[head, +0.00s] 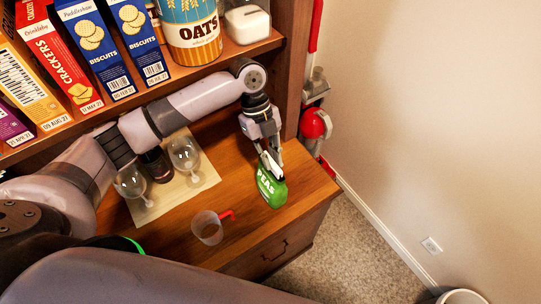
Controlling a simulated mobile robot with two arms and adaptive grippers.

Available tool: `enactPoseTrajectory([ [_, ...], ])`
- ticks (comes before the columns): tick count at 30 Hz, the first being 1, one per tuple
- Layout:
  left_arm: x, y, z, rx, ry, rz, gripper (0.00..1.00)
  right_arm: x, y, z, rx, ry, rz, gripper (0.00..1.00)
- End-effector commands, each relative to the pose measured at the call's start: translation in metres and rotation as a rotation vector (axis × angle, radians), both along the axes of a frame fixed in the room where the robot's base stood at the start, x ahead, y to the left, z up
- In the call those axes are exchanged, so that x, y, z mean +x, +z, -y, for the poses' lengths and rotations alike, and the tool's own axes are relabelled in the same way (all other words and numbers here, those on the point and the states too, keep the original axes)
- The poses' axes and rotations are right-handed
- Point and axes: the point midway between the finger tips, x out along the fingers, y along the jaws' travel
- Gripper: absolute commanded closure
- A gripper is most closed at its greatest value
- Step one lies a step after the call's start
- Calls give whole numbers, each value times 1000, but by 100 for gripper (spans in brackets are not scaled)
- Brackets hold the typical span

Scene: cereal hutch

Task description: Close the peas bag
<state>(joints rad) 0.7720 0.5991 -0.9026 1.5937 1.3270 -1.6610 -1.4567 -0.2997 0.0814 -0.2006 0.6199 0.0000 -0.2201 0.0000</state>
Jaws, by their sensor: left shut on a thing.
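The peas bag (270,189) is green with white "PEAS" lettering. It stands on the wooden counter near the right front corner. My left gripper (271,168) comes down from above and is shut on the top of the bag. The fingers cover part of the bag's upper edge, so I cannot tell whether a clip is there. My right gripper does not show.
Glasses (184,154) and a dark bottle (157,166) stand on a pale mat (203,182). The shelf above holds biscuit boxes (88,38), crackers (61,58) and an oats canister (191,32).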

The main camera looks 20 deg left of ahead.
Motion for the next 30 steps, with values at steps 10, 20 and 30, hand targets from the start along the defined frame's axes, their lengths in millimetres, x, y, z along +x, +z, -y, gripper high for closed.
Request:
enactPoseTrajectory([
  [10,0,-3,0,0,0,0,100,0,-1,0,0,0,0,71],
  [20,0,-10,0,-1,1,-1,100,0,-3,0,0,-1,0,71],
  [30,0,-12,0,0,0,0,100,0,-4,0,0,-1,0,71],
])
